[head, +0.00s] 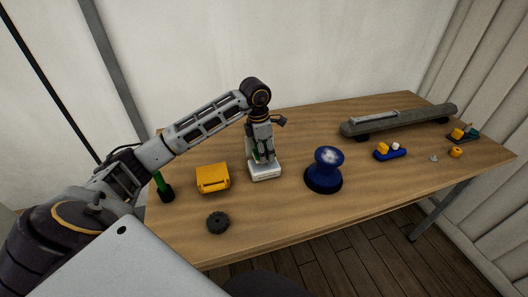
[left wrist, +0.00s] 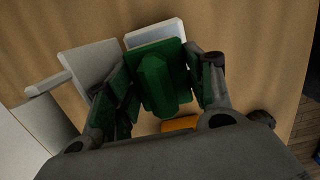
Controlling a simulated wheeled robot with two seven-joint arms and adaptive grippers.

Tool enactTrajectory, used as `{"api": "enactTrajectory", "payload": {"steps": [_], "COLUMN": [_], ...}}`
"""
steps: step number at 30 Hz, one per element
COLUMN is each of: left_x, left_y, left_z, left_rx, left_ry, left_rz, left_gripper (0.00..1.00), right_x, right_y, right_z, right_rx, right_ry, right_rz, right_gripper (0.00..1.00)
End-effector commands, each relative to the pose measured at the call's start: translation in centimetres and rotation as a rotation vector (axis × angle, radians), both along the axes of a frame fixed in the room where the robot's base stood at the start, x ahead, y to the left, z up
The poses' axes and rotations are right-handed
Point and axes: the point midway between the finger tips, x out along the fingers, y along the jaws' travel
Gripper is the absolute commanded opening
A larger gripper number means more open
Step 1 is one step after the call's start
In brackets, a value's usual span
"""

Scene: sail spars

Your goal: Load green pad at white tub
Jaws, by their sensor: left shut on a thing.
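The white tub (head: 265,172) stands on the wooden table near the middle; in the left wrist view its pale rim and inside (left wrist: 152,33) show past the green pad. My left gripper (head: 262,152) points down right over the tub. It is shut on the green pad (left wrist: 163,85), which sits between its two fingers. In the head view the pad is mostly hidden by the gripper. I cannot tell whether the pad touches the tub. My right gripper is not in view.
A yellow case (head: 213,178) and a green-handled object (head: 163,187) stand left of the tub. A dark round knob (head: 218,222) lies in front. A blue spool (head: 325,171) stands to the right.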

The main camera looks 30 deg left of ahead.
Motion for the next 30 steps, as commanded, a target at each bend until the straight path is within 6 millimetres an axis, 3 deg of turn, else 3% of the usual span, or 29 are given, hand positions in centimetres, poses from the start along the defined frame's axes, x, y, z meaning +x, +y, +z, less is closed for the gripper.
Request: {"api": "enactTrajectory", "payload": {"steps": [17, 30], "left_x": [0.0, 0.0], "left_y": [0.1, 0.0], "left_z": [3.0, 3.7], "left_rx": [0.001, 0.000], "left_ry": [-0.001, 0.000], "left_rz": [0.001, 0.001], "left_gripper": [0.34, 0.34], "right_x": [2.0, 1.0], "right_y": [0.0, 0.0], "right_z": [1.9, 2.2], "right_rx": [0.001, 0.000], "right_ry": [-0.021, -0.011], "right_rz": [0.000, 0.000], "right_gripper": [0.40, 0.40]}}
